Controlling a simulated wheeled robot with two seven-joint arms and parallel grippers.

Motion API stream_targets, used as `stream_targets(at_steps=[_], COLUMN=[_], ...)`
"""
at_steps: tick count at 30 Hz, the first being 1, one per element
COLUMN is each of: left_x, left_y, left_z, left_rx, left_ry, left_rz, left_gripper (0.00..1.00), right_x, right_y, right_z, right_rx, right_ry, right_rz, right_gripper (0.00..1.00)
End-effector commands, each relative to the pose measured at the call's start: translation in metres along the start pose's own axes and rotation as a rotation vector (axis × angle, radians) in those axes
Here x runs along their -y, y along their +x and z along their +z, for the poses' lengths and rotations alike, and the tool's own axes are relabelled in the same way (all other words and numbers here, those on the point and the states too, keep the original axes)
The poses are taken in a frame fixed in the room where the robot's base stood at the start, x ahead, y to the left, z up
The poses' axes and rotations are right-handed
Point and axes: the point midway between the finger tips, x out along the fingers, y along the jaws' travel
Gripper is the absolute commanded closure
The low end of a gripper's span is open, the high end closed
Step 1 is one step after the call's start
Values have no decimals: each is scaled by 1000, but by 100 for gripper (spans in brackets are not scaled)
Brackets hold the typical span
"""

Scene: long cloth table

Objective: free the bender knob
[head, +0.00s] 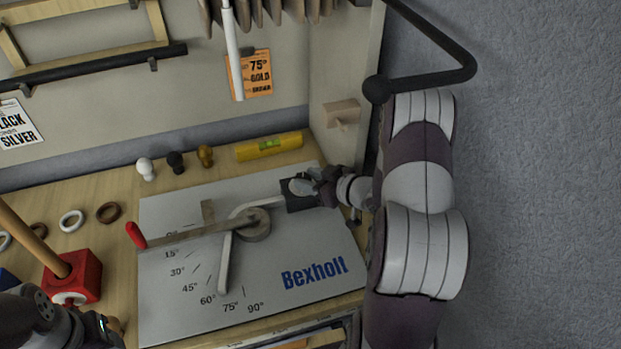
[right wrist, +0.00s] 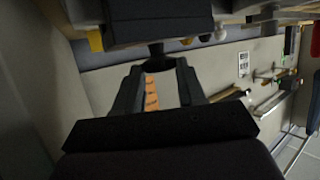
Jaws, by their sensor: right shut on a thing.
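The bender is a grey plate (head: 180,310) with angle marks and the word Bexholt. Its lever (head: 185,238) has a red grip (head: 135,235) and points left. A pale bent rod (head: 224,265) passes by the round hub (head: 256,226) toward a dark block (head: 301,205) at the plate's far right. My right gripper (head: 318,183) is at that block. In the right wrist view its fingers (right wrist: 158,85) are shut on the dark knob (right wrist: 155,62), which sits on a short stem against the block (right wrist: 160,22). My left arm's end shows at the bottom left; its fingers are not clear.
A yellow level (head: 269,147) and three small knobs, white (head: 145,168), black (head: 176,162) and brown (head: 205,156), are behind the plate. Rings (head: 109,212) and a red block (head: 75,278) with a wooden stick are at left. A wall is close on the right.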

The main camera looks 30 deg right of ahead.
Motion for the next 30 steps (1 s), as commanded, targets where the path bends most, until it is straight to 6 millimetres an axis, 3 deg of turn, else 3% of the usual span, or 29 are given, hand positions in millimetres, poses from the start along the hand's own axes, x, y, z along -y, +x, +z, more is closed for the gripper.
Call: stream_targets(at_steps=[5,6,8,20,30], left_x=[0,0,0,0,0], left_y=[0,0,0,6,19], left_z=[0,0,0,1,2], left_rx=[0,0,0,0,0], left_ry=[0,0,0,0,0], left_rz=[0,0,0,0,0], left_gripper=[48,48,48,48,48], right_x=[-1,-1,-1,2,14], right_y=[0,0,0,1,4], right_z=[-2,-2,-2,1,-2], right_rx=[-5,-5,-4,-2,-1], right_ry=[-3,-3,-3,16,159], right_rz=[2,2,2,40,387], right_gripper=[91,54,35,35,35])
